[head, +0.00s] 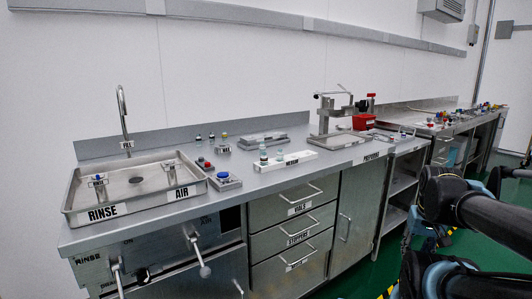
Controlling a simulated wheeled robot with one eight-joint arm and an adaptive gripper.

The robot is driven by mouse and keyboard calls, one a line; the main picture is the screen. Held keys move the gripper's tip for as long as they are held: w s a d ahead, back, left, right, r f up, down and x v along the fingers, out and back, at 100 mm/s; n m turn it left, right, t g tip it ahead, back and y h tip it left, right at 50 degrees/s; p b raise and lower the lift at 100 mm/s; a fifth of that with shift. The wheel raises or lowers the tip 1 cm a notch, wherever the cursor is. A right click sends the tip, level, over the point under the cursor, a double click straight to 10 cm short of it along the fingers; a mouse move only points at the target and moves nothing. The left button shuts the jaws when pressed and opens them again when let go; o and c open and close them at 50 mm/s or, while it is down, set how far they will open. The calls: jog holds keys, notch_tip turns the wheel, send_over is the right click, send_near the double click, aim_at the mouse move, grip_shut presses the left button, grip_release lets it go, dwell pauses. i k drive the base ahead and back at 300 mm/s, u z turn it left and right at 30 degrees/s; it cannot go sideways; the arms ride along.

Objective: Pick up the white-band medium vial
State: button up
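A low white rack (298,160) with a label that seems to read MEDIUM sits on the steel counter, right of the sink. One small vial (263,152) stands at its left end with a dark part and a pale, greenish part. A second small pale vial (280,155) stands just right of it. The vials are too small to tell for certain which one has a white band. My dark arm links show at the right edge, well away from the rack. My gripper is not in view.
A steel sink tray (128,187) marked RINSE and AIR is at left, with a tall faucet (123,112). Push-button boxes (225,181) stand beside it. A grey press-like stand (335,115) and a red device (364,121) are farther right. Drawers (293,240) with handles are below.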

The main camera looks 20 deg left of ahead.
aim_at(262, 148)
jog(key=u, duration=0.05)
jog(key=k, duration=0.6)
jog(key=u, duration=0.6)
jog(key=i, duration=1)
